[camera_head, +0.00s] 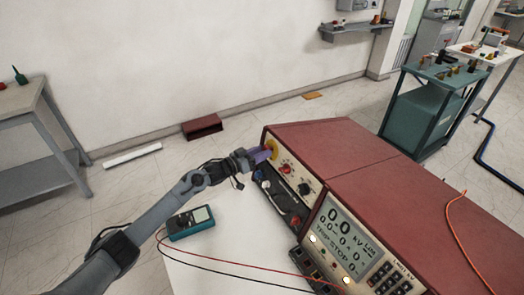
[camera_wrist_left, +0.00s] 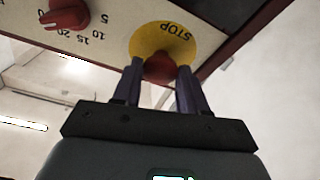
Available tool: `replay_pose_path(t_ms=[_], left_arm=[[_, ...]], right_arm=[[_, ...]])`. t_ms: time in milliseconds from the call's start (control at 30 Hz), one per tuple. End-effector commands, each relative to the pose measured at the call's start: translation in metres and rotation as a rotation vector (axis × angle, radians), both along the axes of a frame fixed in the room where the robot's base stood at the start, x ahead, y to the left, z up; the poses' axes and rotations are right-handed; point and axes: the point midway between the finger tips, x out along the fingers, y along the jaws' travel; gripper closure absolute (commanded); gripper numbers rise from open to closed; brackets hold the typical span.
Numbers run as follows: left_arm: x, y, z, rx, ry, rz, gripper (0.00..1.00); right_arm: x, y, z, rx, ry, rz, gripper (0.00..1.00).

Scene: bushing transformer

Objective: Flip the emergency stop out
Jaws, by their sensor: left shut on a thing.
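The emergency stop is a red knob on a yellow disc marked STOP (camera_wrist_left: 180,36), on the front panel of the red transformer unit (camera_head: 335,150). In the head view its yellow edge (camera_head: 273,146) shows at the panel's upper left corner. My left gripper (camera_wrist_left: 160,80) has its two purple fingers on either side of the red knob (camera_wrist_left: 159,68) and is shut on it. In the head view the left gripper (camera_head: 262,154) reaches the panel from the left and covers most of the knob. My right gripper is in neither view.
A red dial (camera_wrist_left: 66,16) sits beside the stop on the same panel. A teal multimeter (camera_head: 190,222) lies on the white table (camera_head: 240,235) below, with red and black leads. A display unit (camera_head: 345,238) stands to the right. Free floor lies behind the unit.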

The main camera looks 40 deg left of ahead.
Motion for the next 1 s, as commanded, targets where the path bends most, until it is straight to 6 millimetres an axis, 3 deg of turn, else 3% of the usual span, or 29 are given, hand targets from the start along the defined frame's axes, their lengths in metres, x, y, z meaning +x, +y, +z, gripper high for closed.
replay_pose_path(t_ms=[67,333,367,533,1000], left_arm=[[-0.004,0.001,0.005,-0.001,0.000,-0.001,1.00],[-0.005,0.001,0.004,0.000,-0.005,-0.002,1.00],[-0.005,0.001,0.004,0.000,-0.005,-0.003,0.56],[-0.005,0.002,0.003,0.000,-0.004,-0.001,0.31],[-0.013,0.005,0.002,0.001,-0.001,0.000,0.31]], right_arm=[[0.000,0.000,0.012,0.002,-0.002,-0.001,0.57],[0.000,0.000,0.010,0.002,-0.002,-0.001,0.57],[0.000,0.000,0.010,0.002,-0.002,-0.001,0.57],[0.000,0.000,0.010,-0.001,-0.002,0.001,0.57],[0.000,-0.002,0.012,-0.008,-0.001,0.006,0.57]])
